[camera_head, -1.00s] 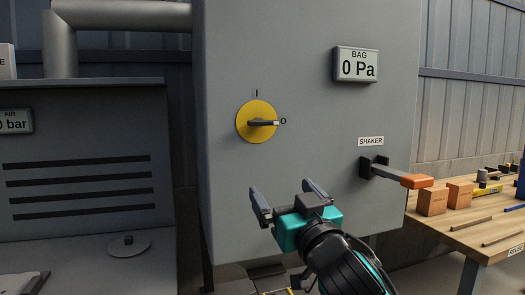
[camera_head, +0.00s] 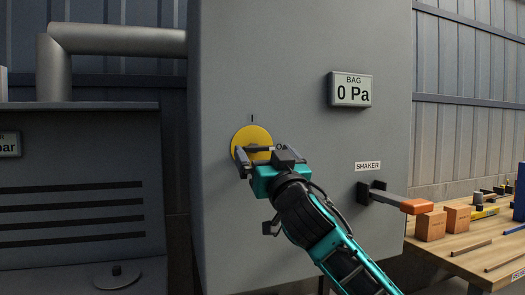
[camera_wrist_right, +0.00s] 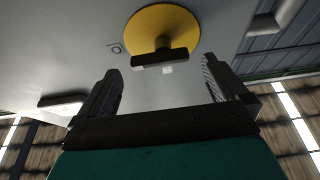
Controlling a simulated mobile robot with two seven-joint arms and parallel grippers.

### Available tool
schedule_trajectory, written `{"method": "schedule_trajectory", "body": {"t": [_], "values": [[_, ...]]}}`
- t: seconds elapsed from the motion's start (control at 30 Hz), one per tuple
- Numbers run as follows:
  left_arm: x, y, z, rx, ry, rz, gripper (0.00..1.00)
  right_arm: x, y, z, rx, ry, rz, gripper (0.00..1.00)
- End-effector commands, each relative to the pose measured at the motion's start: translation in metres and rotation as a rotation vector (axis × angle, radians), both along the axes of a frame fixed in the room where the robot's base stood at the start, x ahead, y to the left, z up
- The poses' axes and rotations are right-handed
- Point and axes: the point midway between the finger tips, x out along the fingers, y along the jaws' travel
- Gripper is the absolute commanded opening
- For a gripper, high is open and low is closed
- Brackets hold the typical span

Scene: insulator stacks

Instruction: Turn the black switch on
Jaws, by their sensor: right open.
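The black switch handle (camera_head: 259,149) sits on a round yellow plate (camera_head: 249,134) on the grey cabinet face. It lies horizontal and points right toward the "O" mark; the "I" mark is above the plate. My right gripper (camera_head: 264,158) is open in front of the switch, its fingers to either side of the handle and partly covering the plate. In the right wrist view the handle (camera_wrist_right: 160,59) lies beyond the gap between the open fingers (camera_wrist_right: 164,88), apparently apart from them. My left gripper is not in view.
The grey cabinet (camera_head: 300,60) carries a "BAG 0 Pa" display (camera_head: 350,89) and, lower right, a shaker lever (camera_head: 397,200) with an orange end sticking out. A wooden bench (camera_head: 460,240) with blocks stands at right. A vented grey unit (camera_head: 80,190) stands at left.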

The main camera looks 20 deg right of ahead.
Motion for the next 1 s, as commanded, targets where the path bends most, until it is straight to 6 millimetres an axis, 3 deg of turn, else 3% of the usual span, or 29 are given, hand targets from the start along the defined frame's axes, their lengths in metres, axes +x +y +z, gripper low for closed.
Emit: {"method": "schedule_trajectory", "body": {"t": [0.2, 0.53, 1.0], "values": [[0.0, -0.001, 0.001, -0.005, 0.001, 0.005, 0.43, 0.016, 0.001, 0.007, -0.001, 0.0, 0.001, 1.0], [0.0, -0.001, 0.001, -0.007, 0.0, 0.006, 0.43, 0.018, 0.001, 0.007, 0.0, 0.0, 0.001, 1.0], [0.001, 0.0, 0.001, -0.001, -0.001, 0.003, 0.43, 0.018, 0.001, 0.007, -0.001, 0.0, 0.001, 0.56]]}}
